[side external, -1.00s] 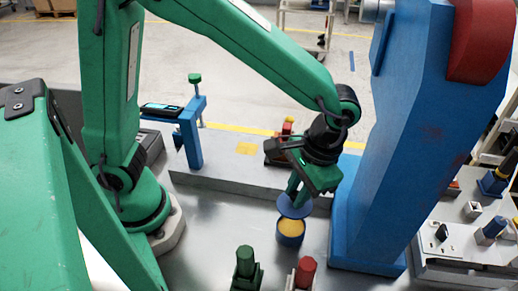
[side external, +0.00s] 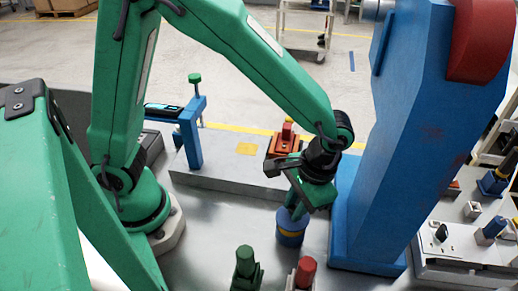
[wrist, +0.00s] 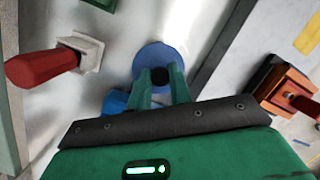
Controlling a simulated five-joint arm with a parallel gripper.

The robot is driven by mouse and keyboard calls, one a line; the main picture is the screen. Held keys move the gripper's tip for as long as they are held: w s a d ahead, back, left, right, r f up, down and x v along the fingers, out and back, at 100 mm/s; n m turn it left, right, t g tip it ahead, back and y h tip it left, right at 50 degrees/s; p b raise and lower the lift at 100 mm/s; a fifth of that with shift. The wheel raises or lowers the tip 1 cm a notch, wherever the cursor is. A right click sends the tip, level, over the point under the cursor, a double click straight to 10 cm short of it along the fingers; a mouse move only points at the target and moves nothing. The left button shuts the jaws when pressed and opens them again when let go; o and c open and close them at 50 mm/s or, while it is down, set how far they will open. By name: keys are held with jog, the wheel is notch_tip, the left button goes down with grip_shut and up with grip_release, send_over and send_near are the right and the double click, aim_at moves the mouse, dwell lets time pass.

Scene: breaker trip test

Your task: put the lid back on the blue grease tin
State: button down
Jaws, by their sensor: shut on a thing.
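The blue grease tin (side external: 290,241) stands on the grey metal table, with a band of yellow grease showing at its top. My gripper (side external: 297,207) points down over the tin, shut on the round blue lid (side external: 286,215). In the side view the lid is just above the tin, and the yellow band shows below it; I cannot tell whether it touches the rim. In the wrist view the lid (wrist: 150,57) is held by a dark knob between my fingertips (wrist: 160,78). Part of the tin (wrist: 115,101) shows at the lower left of the lid, offset from it.
A green-handled piece (side external: 245,262) and a red-handled piece (side external: 305,272) stand in front of the tin. A large blue column (side external: 400,150) rises close to its right. A grey ledge (side external: 225,165) with a red block (side external: 286,142) lies behind. Bare table lies left of the tin.

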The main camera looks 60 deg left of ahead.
jog(key=shift+x, duration=0.85)
jog(key=shift+w+d, duration=0.1)
jog(key=shift+w, duration=0.05)
dwell(0.4)
jog(key=shift+f, duration=0.2)
dwell(1.5)
jog(key=c, duration=0.7)
grip_release()
jog(key=shift+r, duration=0.15)
jog(key=shift+s+a+v, duration=0.15)
jog(key=shift+s+v, duration=0.05)
jog(key=shift+v, duration=0.9)
jog(key=shift+s+a+v, duration=0.1)
jog(key=shift+s+v, duration=0.1)
jog(key=shift+v, duration=0.85)
jog(key=shift+s+a+v, duration=0.15)
jog(key=shift+s+v, duration=0.05)
jog(key=shift+v, duration=0.9)
